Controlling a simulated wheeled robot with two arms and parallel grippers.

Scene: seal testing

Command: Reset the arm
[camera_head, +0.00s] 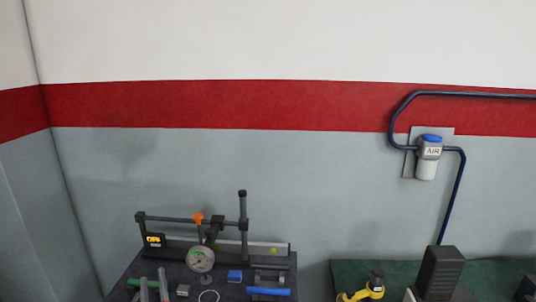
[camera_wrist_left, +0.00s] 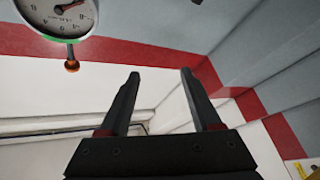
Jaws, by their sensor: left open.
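My left gripper (camera_head: 153,278) shows at the bottom left of the head view as two grey fingers pointing up, in front of the dark bench. In the left wrist view its two black fingers (camera_wrist_left: 161,73) are spread apart with nothing between them. A round dial gauge (camera_head: 200,260) with an orange knob sits on the bench fixture, to the right of the fingers. The gauge also shows in the left wrist view (camera_wrist_left: 60,16), cut off at the top left, clear of the fingers. I make out no right gripper.
The dark bench (camera_head: 228,287) holds a rail fixture (camera_head: 180,218), a blue block (camera_head: 235,276), a blue bar (camera_head: 268,291) and a ring. On the right, a green surface (camera_head: 350,274) carries a yellow item (camera_head: 362,293) and a black block (camera_head: 440,268). An air unit (camera_head: 428,160) hangs on the wall.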

